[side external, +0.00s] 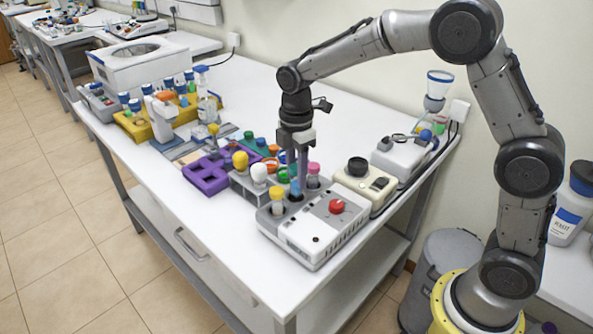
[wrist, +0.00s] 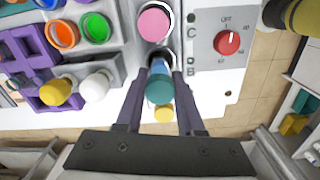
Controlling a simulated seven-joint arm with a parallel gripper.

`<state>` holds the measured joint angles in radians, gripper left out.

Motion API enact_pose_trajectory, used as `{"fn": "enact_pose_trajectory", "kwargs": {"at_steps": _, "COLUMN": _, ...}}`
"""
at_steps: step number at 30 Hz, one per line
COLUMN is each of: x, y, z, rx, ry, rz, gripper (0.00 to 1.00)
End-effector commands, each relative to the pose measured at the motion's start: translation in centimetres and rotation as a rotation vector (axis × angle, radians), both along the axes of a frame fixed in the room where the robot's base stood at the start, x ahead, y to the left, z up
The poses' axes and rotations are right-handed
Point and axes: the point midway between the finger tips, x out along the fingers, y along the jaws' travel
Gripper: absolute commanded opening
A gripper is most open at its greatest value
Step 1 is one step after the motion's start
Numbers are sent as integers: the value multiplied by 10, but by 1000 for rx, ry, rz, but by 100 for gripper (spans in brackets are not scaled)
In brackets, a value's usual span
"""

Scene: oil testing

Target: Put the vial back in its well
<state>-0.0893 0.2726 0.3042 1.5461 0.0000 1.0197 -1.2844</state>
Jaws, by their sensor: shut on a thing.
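A vial with a teal cap (wrist: 160,88) is between the fingers of my gripper (wrist: 160,78), which is shut on it. In the side external view my gripper (side external: 297,180) points down over the white-grey block with the red knob (side external: 318,232). The vial's blue part (side external: 295,187) shows just over the block's middle well (side external: 296,198). In the wrist view the dark well (wrist: 158,52) is directly beyond the vial. Whether the vial's lower end is inside the well or above it, I cannot tell. A yellow-capped vial (side external: 277,197) and a pink-capped vial (side external: 313,172) stand in the wells on either side.
A grey rack with yellow- and white-capped vials (side external: 259,176) and a purple rack (side external: 205,180) stand left of the block. A beige device with a black knob (side external: 366,185) stands to its right. The table's front edge is close to the block.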

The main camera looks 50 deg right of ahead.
Motion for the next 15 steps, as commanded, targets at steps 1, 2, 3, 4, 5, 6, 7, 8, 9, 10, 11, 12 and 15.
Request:
{"fn": "enact_pose_trajectory", "kwargs": {"at_steps": 1, "x": 0, "y": 0, "z": -1, "rx": 0, "ry": 1, "rz": 0, "gripper": 0}}
{"fn": "enact_pose_trajectory", "kwargs": {"at_steps": 2, "x": 0, "y": 0, "z": -2, "rx": 0, "ry": 1, "rz": 0, "gripper": 0}}
{"fn": "enact_pose_trajectory", "kwargs": {"at_steps": 3, "x": 0, "y": 0, "z": -3, "rx": 0, "ry": 1, "rz": 0, "gripper": 0}}
{"fn": "enact_pose_trajectory", "kwargs": {"at_steps": 4, "x": 0, "y": 0, "z": -3, "rx": 0, "ry": 1, "rz": 0, "gripper": 0}}
{"fn": "enact_pose_trajectory", "kwargs": {"at_steps": 5, "x": 0, "y": 0, "z": -4, "rx": 0, "ry": 1, "rz": 0, "gripper": 0}}
{"fn": "enact_pose_trajectory", "kwargs": {"at_steps": 6, "x": 0, "y": 0, "z": -4, "rx": 0, "ry": 1, "rz": 0, "gripper": 0}}
{"fn": "enact_pose_trajectory", "kwargs": {"at_steps": 7, "x": 0, "y": 0, "z": -5, "rx": 0, "ry": 1, "rz": 0, "gripper": 0}}
{"fn": "enact_pose_trajectory", "kwargs": {"at_steps": 8, "x": 0, "y": 0, "z": -6, "rx": 0, "ry": 0, "rz": 0, "gripper": 0}}
{"fn": "enact_pose_trajectory", "kwargs": {"at_steps": 9, "x": 0, "y": 0, "z": -6, "rx": 0, "ry": 0, "rz": 0, "gripper": 0}}
{"fn": "enact_pose_trajectory", "kwargs": {"at_steps": 10, "x": 0, "y": 0, "z": -7, "rx": 0, "ry": 0, "rz": 0, "gripper": 0}}
{"fn": "enact_pose_trajectory", "kwargs": {"at_steps": 11, "x": 0, "y": 0, "z": -7, "rx": 0, "ry": 0, "rz": 0, "gripper": 0}}
{"fn": "enact_pose_trajectory", "kwargs": {"at_steps": 12, "x": 0, "y": 0, "z": -8, "rx": 0, "ry": 0, "rz": 0, "gripper": 0}}
{"fn": "enact_pose_trajectory", "kwargs": {"at_steps": 15, "x": 0, "y": 0, "z": -10, "rx": 0, "ry": 1, "rz": 0, "gripper": 0}}
